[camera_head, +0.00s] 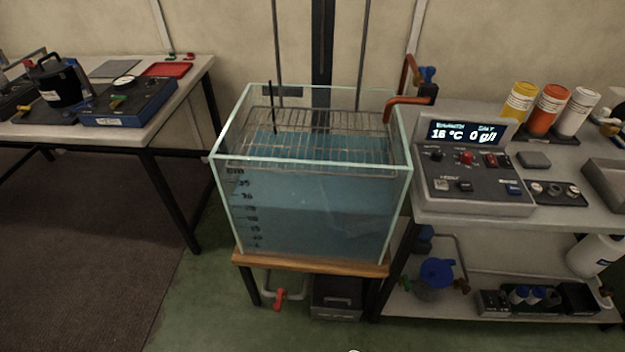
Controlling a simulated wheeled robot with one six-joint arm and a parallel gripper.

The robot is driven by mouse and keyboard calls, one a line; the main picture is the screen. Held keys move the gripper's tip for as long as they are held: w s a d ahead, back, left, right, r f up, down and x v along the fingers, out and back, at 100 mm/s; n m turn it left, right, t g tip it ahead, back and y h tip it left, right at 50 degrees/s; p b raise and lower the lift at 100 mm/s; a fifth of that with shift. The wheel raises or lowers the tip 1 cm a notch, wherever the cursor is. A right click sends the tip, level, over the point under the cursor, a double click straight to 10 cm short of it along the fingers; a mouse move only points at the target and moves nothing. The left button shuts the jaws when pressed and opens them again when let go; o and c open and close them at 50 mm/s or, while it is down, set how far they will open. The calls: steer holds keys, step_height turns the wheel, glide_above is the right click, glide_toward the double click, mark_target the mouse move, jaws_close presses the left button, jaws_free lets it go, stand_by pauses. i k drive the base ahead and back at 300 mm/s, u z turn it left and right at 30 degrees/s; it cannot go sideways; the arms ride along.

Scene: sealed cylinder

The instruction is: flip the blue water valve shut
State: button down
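A small blue valve handle (428,74) sits at the wall end of a copper-orange pipe (405,101), behind the control box. The pipe bends over the right rim of the glass tank (222,190). The handle looks upright, but it is too small to tell whether the valve is open or shut. The tank holds blue water (310,215) with a wire rack (320,125) near the top. No stream from the spout can be made out. My gripper is not in view.
A control box (440,185) reading 16 °C and 0 g/l stands on the right bench, with yellow (519,102), orange (549,108) and white bottles behind. A red-handled drain valve (278,299) is under the tank. Green floor is clear between the left table (190,100) and the tank.

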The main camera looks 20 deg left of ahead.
mark_target(427, 72)
steer(key=u, duration=0.45)
steer(key=i, duration=0.95)
steer(key=u, duration=0.55)
